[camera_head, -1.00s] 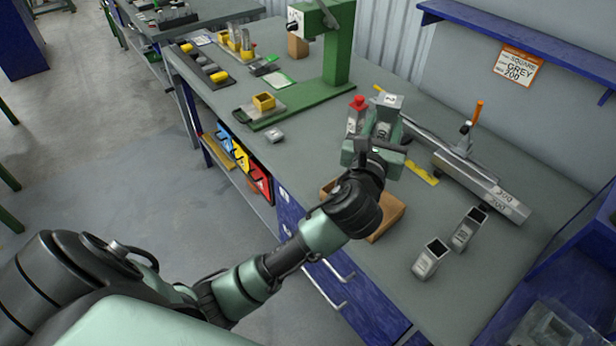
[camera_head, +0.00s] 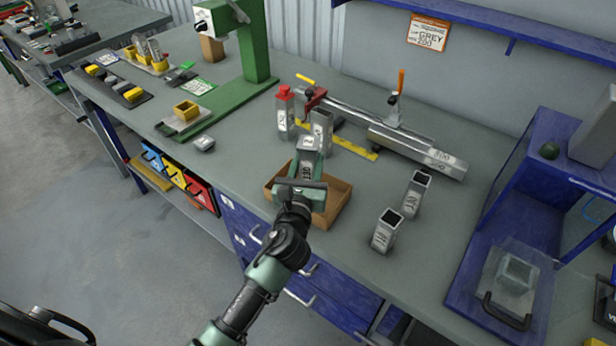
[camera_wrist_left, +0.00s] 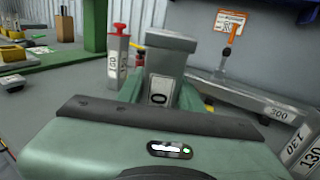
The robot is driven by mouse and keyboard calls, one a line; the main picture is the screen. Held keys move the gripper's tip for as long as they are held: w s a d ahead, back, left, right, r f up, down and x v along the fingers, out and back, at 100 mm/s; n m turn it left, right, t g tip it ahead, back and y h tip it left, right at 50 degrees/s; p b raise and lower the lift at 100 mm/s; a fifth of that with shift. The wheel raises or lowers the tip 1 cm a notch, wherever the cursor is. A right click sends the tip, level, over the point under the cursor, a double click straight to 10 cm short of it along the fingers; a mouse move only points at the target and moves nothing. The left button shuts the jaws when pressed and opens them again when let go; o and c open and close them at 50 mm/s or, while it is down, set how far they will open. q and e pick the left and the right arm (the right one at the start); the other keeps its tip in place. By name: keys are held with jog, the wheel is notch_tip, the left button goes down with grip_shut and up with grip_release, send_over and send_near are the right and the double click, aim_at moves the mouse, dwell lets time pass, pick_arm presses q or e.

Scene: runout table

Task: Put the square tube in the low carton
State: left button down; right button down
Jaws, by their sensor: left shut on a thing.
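My left gripper (camera_head: 306,172) is shut on a grey square tube (camera_head: 309,152), which stands upright in its jaws. The tube also fills the middle of the left wrist view (camera_wrist_left: 165,65), with a dark mark on its near face. The low carton (camera_head: 341,205) is an open brown box on the bench. The gripper and tube are over its left part in the head view and hide some of its inside. I cannot tell how far the tube's lower end is from the carton floor. My right gripper is not in view.
A red-topped tube (camera_head: 285,114) and another grey tube (camera_head: 321,128) stand behind the carton. Two open-ended grey tubes (camera_head: 387,231) (camera_head: 417,193) stand to its right. A long metal rail (camera_head: 415,150) and yellow strip (camera_head: 350,147) lie behind. A green press (camera_head: 256,45) stands at the back left.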

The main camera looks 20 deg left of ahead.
aim_at(308, 175)
pick_arm(q)
notch_tip(308, 175, down, 4)
jog(key=shift+f+b, duration=0.15)
jog(key=shift+b, duration=0.75)
jog(key=c, duration=0.9)
grip_release()
jog(key=shift+f, duration=0.1)
